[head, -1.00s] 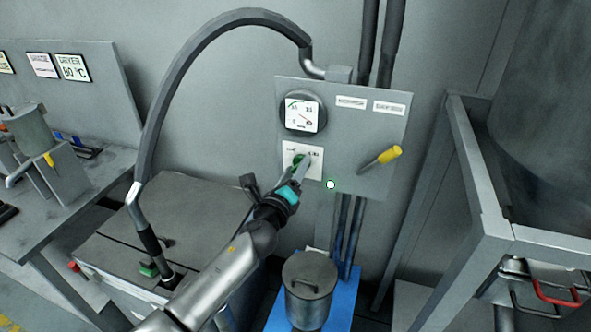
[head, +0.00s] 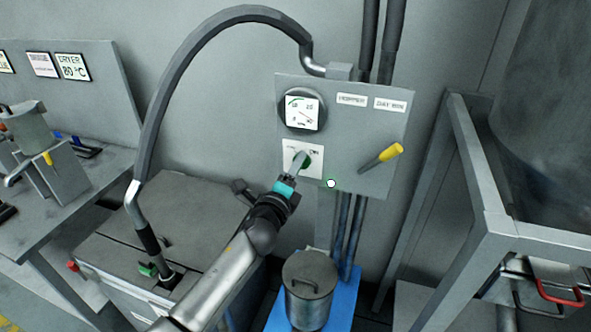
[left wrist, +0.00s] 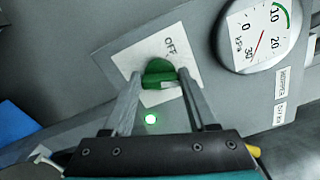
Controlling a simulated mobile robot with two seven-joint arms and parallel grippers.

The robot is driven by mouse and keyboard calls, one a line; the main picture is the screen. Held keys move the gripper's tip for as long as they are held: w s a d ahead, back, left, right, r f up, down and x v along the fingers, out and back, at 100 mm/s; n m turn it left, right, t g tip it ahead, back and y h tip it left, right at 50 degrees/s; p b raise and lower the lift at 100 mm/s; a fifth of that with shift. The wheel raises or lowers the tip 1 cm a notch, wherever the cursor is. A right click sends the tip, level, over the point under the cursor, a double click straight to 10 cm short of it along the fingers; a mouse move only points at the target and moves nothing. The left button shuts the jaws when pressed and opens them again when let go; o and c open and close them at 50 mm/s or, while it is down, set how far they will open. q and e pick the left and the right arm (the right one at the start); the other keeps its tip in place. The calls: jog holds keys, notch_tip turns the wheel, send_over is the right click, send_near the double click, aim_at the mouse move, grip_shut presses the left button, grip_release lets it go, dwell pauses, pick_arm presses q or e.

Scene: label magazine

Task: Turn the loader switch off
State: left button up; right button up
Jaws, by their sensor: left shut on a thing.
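The loader switch is a green knob (head: 307,163) on a white plate (head: 290,160) on the grey wall panel. In the left wrist view the green knob (left wrist: 158,74) lies between my two fingers, with the word OFF printed above it. My left gripper (head: 300,160) reaches the panel from the lower left and is shut on the knob; its fingertips (left wrist: 158,80) flank it. The fingers hide part of the knob and plate in the head view. My right gripper is not in view.
A round gauge (head: 302,110) sits just above the switch plate. A yellow-handled lever (head: 388,153) is to the right on the panel (head: 345,185). A grey hose (head: 165,100) arches at left. A lidded metal pot (head: 309,285) stands below on a blue base.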

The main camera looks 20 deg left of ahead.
pick_arm(q)
jog(key=n, duration=0.8)
jog(key=n+p, duration=0.1)
jog(key=n, duration=0.4)
jog(key=shift+f, duration=0.3)
dwell(0.3)
jog(key=o, duration=1.4)
jog(key=shift+c, duration=0.2)
jog(key=shift+s, duration=0.15)
jog(key=s, duration=1.5)
jog(key=shift+a, duration=0.2)
